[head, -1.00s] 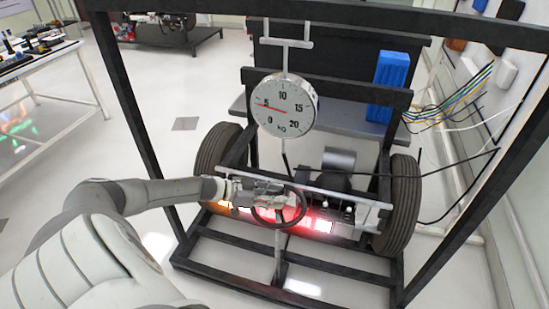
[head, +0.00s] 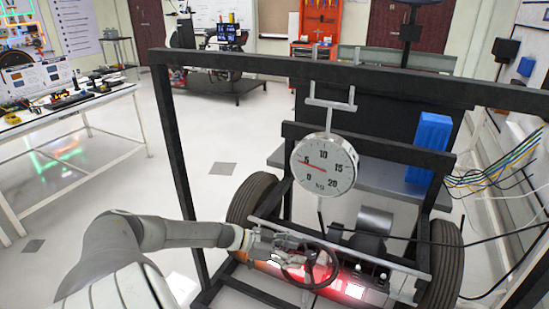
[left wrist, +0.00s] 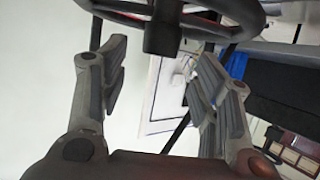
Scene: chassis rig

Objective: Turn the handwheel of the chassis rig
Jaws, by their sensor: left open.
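The chassis rig is a black frame (head: 340,69) with two tyres and a round dial gauge (head: 324,165). Its dark handwheel (head: 311,282) is low at the front of the rig, and shows at the top of the left wrist view (left wrist: 165,33), with the hub between the finger lines. My left gripper (head: 290,258) is at the wheel's left and upper side. In the left wrist view its fingers (left wrist: 160,85) stand wide apart with nothing between the pads, the wheel beyond them. Whether they touch the rim I cannot tell. My right gripper is not in view.
A blue box (head: 428,148) stands on the rig's shelf at right. Loose cables (head: 490,168) hang at the right wall. A white table (head: 65,118) with tools stands at left. Open floor (head: 200,125) lies between it and the rig.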

